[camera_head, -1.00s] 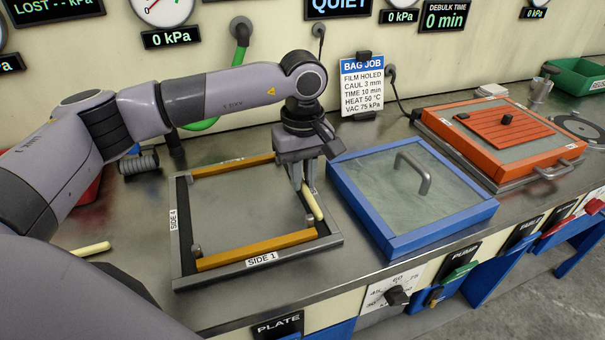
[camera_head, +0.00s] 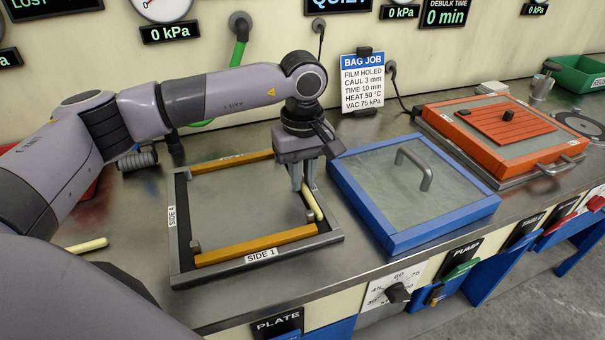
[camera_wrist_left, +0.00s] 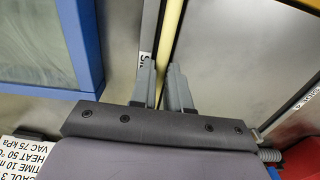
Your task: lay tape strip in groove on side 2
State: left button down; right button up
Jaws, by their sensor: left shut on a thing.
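A flat frame with a grey plate (camera_head: 235,207) lies on the bench, its side 4 label at left and side 1 label in front. Amber strips lie along side 1 (camera_head: 255,246) and the back side (camera_head: 232,163). My left gripper (camera_head: 304,187) points down over the right side, shut on a pale yellow tape strip (camera_head: 317,207). The strip lies lengthwise along that side, low over it; I cannot tell whether it sits in the groove. In the left wrist view the strip (camera_wrist_left: 173,25) passes between the fingers (camera_wrist_left: 161,80). My right gripper is out of view.
A blue-framed glass lid (camera_head: 410,190) with a handle stands close right of the frame. An orange-framed unit (camera_head: 500,135) is farther right. Another pale strip (camera_head: 87,245) lies on the bench at left. Small metal posts stand at frame corners.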

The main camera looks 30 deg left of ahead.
pick_arm(q)
jog(key=shift+f, duration=0.1)
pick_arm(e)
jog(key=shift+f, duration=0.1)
pick_arm(q)
jog(key=c, duration=1)
grip_release()
jog(key=shift+c, duration=0.2)
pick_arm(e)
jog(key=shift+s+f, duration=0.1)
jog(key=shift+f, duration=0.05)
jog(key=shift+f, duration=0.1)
